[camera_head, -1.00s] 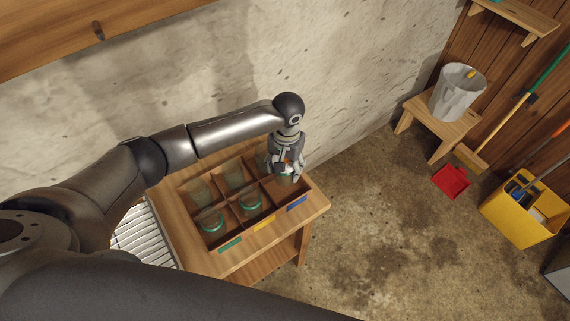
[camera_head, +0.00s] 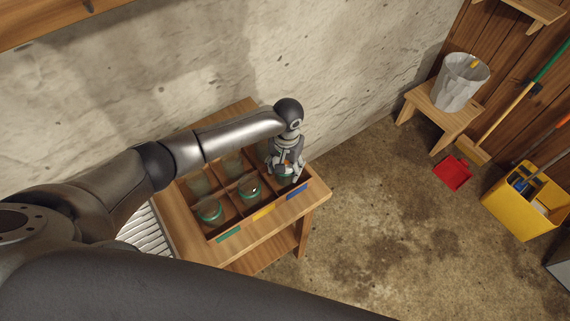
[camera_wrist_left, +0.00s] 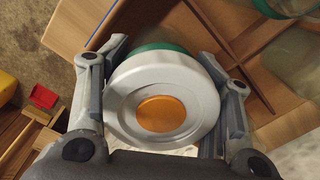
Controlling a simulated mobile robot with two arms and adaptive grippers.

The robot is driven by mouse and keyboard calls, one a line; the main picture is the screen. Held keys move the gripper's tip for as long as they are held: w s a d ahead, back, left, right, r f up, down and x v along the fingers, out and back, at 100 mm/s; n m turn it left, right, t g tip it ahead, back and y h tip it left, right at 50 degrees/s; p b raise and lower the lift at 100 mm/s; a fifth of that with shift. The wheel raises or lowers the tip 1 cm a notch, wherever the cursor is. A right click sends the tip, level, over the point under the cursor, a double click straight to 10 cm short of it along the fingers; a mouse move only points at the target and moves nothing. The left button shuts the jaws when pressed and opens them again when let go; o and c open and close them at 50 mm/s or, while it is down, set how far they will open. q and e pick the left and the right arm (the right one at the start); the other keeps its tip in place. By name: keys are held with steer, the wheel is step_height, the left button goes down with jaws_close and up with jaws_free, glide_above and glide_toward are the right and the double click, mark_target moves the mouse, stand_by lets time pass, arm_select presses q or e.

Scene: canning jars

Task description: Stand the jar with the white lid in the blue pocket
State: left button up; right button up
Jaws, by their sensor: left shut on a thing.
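The jar with the white lid (camera_wrist_left: 187,85) fills the middle of the left wrist view. Its lid has an orange disc in the centre, and a green band shows beneath it. My left gripper (camera_head: 286,170) is shut on this jar, with a finger on each side of the lid. In the head view the jar (camera_head: 286,177) is at the front right compartment, behind the blue label (camera_head: 297,191). The fingers partly hide it, and I cannot tell whether its base touches the compartment floor. My right gripper is not in view.
The wooden divided box (camera_head: 258,222) has green (camera_head: 228,234) and yellow (camera_head: 263,213) labels at its other front pockets. Green-banded jars stand in these two pockets (camera_head: 210,211) (camera_head: 249,188). Glass jars show in the back row. A wall rises behind the table.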

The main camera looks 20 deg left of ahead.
arm_select(q)
steer(key=shift+f, duration=0.45)
stand_by(0.6)
steer(key=o, duration=1.2)
step_height(320, 180, up, 12)
steer(key=shift+w+d, duration=0.1)
steer(key=shift+w, duration=0.05)
